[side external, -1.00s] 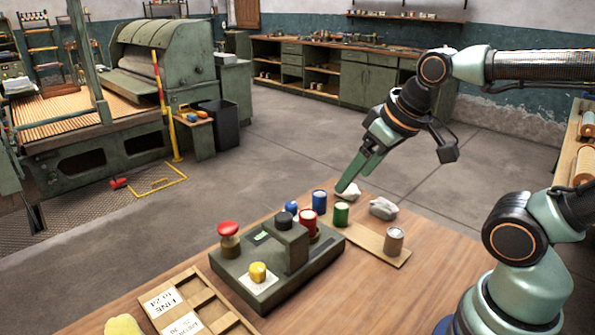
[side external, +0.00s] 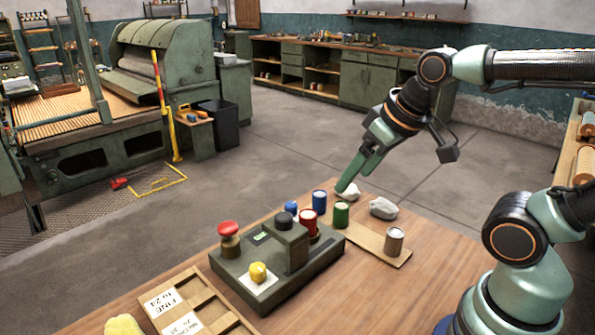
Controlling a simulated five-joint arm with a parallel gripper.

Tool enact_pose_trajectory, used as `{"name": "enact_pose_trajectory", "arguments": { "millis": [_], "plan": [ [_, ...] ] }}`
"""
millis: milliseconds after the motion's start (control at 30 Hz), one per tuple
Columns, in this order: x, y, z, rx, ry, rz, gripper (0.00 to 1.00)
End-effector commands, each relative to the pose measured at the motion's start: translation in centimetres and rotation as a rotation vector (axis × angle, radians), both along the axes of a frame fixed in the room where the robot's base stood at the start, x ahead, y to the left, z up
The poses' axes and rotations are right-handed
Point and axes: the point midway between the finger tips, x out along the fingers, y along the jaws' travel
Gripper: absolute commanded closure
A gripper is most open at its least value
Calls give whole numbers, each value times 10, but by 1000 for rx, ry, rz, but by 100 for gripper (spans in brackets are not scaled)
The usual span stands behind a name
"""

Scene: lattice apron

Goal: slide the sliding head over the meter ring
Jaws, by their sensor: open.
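A dark green instrument base (side external: 312,267) stands on the wooden table. A dark upright block with a black knob, which looks like the sliding head (side external: 290,245), stands on it right of middle, near a small green display (side external: 261,237). A yellow knob (side external: 258,271) sits on a white square plate at the front. I cannot make out which part is the meter ring. My gripper (side external: 344,189) is open, pointing down beyond the instrument and apart from the head. Its tips are beside a white lump (side external: 352,192); whether they touch it is unclear.
A red mushroom button (side external: 228,229) stands at the base's left. Blue (side external: 319,201), red (side external: 308,222) and green (side external: 341,214) cans stand behind and right. A grey can (side external: 394,240) stands on a board. A compartment tray (side external: 204,305) lies front left. The table's front right is clear.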

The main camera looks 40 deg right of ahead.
Motion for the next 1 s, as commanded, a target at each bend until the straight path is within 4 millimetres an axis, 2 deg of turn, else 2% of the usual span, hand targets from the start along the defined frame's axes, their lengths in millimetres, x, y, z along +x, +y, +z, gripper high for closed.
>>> {"name": "enact_pose_trajectory", "arguments": {
  "millis": [100, 267, 600, 800, 1000],
  "plan": [
    [0, 0, 0, 0, 0, 1, 23],
    [7, 4, 6, -18, 32, 46, 23],
    [60, 31, 26, -122, 247, 379, 23],
    [93, 52, 23, -167, 371, 591, 23],
    [113, 66, 15, -188, 448, 733, 23]
  ]
}}
